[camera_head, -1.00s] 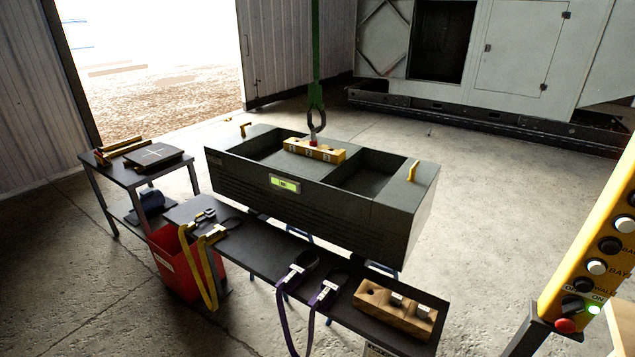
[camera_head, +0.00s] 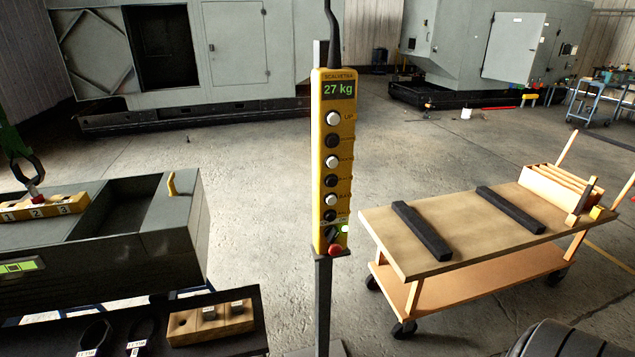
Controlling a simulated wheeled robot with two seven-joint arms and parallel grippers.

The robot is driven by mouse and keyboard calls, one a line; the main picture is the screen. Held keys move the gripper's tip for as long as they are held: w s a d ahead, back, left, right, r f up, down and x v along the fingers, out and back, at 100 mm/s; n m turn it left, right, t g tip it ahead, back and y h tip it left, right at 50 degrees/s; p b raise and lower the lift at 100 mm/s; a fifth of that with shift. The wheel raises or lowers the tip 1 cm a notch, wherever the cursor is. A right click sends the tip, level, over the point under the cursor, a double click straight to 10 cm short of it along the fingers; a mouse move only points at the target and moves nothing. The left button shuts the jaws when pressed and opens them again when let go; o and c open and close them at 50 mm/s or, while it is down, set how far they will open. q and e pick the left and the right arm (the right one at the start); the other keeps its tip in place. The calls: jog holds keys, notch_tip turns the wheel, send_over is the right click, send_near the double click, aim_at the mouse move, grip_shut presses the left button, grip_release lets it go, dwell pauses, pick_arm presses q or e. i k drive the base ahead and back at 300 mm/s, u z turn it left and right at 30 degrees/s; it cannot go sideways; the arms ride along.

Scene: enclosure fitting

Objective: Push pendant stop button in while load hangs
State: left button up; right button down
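The yellow pendant (camera_head: 322,160) stands upright on a dark post in the middle of the view. Its display (camera_head: 338,90) reads 27 kg. A column of black and white buttons runs down its face. The red stop button (camera_head: 335,250) is at its lower end, beside a lit green lamp (camera_head: 343,229); I cannot tell whether the button is in or out. The load, a dark grey box (camera_head: 110,265), is at the left, with a yellow numbered bar (camera_head: 45,208) on top and a hook (camera_head: 27,170) above it. Neither gripper is in view.
A dark bench (camera_head: 240,343) with a wooden block (camera_head: 211,323) and strap ends is at lower left. A wooden cart (camera_head: 470,225) with two dark bars stands right of the pendant. Bare floor lies behind the pendant. Large grey enclosures stand at the back.

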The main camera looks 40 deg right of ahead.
aim_at(335, 249)
jog(key=u, duration=0.05)
jog(key=k, duration=0.5)
jog(key=u, duration=1.25)
jog(key=i, duration=1.1)
jog(key=z, duration=1.9)
